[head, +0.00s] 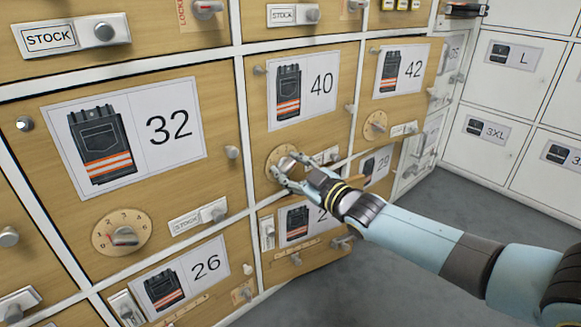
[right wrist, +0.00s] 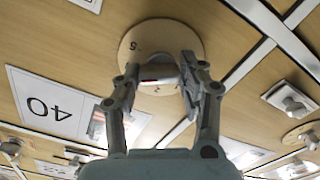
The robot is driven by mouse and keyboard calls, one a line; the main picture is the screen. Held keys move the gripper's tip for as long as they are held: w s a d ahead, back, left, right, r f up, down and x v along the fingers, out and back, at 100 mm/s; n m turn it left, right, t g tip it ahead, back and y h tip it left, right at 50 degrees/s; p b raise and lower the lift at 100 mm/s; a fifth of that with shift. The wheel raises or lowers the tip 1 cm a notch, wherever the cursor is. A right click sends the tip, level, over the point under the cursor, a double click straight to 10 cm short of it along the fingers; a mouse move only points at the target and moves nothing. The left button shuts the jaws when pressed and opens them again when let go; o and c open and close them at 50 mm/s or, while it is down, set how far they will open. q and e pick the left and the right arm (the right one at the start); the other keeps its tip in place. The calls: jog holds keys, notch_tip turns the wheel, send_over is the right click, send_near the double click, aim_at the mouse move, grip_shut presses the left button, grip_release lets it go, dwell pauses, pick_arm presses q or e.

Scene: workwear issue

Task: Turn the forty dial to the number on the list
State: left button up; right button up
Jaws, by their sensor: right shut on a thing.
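The forty dial (head: 273,160) is a round wooden disc with a knob, low on the door panel below the label 40 (head: 320,85). My right gripper (head: 283,168) is shut on its knob. In the right wrist view the two fingers sit on either side of the knob (right wrist: 158,72), over the dial's disc (right wrist: 150,35). A few printed marks show on the disc, but the fingers cover part of it and I cannot read the setting. My left gripper is not in view. No list can be seen.
The thirty-two dial (head: 122,232) is on the door to the left, and the forty-two dial (head: 375,125) is to the right. A small stock latch (head: 326,156) sits right beside the forty dial. White lockers (head: 500,80) stand at the right. Grey floor (head: 440,210) is open below them.

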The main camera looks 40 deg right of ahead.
jog(key=shift+f, duration=0.15)
jog(key=o, duration=1.2)
jog(key=shift+c, duration=0.2)
jog(key=s, duration=1.2)
jog(key=shift+d, duration=0.45)
